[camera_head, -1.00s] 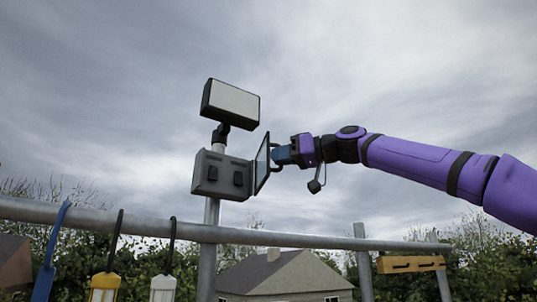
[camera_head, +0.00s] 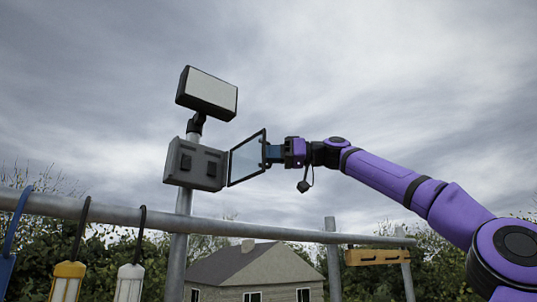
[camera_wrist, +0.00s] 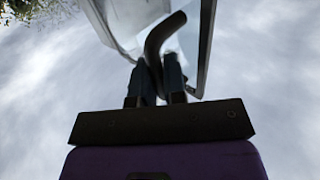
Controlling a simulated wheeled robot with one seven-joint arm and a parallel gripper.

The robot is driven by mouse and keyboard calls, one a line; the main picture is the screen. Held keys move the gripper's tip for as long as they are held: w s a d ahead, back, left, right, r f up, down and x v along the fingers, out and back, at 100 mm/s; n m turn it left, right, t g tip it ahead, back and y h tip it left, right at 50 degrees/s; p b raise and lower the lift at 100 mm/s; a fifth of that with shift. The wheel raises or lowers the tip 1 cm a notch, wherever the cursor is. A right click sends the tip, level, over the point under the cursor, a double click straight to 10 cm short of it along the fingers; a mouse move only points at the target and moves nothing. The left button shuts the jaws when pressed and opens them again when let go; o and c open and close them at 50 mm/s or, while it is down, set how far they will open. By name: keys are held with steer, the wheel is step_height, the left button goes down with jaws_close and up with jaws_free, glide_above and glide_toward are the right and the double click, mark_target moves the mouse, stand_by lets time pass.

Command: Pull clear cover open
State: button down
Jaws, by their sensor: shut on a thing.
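The clear cover (camera_head: 247,158) is a see-through panel in a dark frame. It stands swung out to the right of the grey switch box (camera_head: 196,165), joined at the box's right edge. The box front with its dark switches is bare. My gripper (camera_head: 272,153) is at the cover's right edge. In the wrist view my gripper (camera_wrist: 156,82) is shut on the curved dark handle (camera_wrist: 162,38) of the cover, whose framed panel (camera_wrist: 205,45) rises behind it.
A lamp head (camera_head: 207,92) sits on the post above the box. A horizontal metal rail (camera_head: 240,230) runs below. A yellow lantern (camera_head: 67,280) and a white lantern (camera_head: 130,283) hang from it at left. A yellow bar (camera_head: 383,257) is at right. Open sky surrounds the arm.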

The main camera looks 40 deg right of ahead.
steer(key=c, duration=1.2)
jaws_free()
steer(key=v, duration=1)
steer(key=shift+s+d, duration=0.25)
steer(key=shift+d, duration=0.05)
